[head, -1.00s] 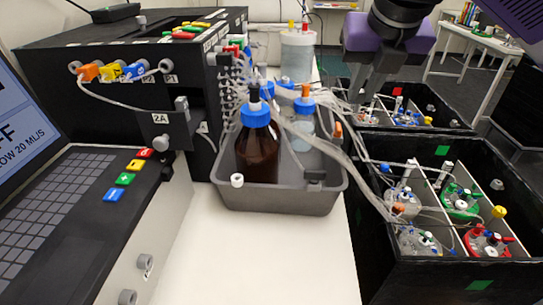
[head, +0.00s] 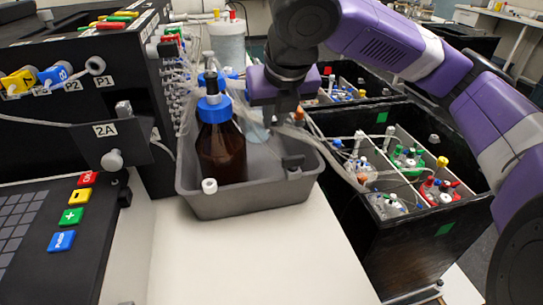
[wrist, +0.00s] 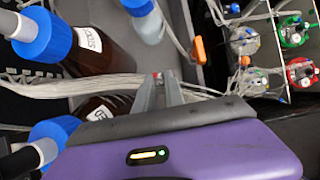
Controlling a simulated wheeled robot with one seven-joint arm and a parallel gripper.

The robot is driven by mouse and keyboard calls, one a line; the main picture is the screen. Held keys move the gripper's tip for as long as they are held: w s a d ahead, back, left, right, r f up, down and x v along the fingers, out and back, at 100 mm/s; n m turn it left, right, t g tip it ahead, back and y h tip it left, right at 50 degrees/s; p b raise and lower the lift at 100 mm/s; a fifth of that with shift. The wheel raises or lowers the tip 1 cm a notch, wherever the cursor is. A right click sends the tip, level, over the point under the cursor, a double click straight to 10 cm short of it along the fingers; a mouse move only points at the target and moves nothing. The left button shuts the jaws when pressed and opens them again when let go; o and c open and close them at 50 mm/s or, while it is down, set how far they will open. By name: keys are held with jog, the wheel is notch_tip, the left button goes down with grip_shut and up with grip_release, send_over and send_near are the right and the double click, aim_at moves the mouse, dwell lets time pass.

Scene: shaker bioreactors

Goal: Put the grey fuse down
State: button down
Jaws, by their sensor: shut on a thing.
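My gripper (head: 274,118) hangs over the grey tray (head: 262,203), right of the brown bottle with the blue cap (head: 222,155). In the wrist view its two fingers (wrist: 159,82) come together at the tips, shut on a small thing. I take this for the grey fuse, but it is almost wholly hidden by the fingers, with only a tiny red and pale spot showing at the tips. Clear tubing runs close beside and below the fingers. In the head view the fuse cannot be made out.
A black box with several capped vessels (head: 370,230) stands right of the tray. The black control unit with panel 2A (head: 108,140) and a keypad (head: 20,225) are on the left. The white bench in front of the tray (head: 250,260) is clear. Loose tubes cross the tray.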

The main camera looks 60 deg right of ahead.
notch_tip(320, 180, down, 9)
jog(key=shift+f+b, duration=0.1)
jog(key=shift+b, duration=0.65)
jog(key=shift+f, duration=0.15)
jog(key=c, duration=1.4)
grip_release()
jog(key=shift+r, duration=0.35)
jog(key=p+v, duration=0.2)
jog(key=v, duration=0.9)
jog(key=shift+s+a+r+p, duration=0.2)
jog(key=shift+r+p, duration=0.05)
jog(key=shift+p, duration=0.1)
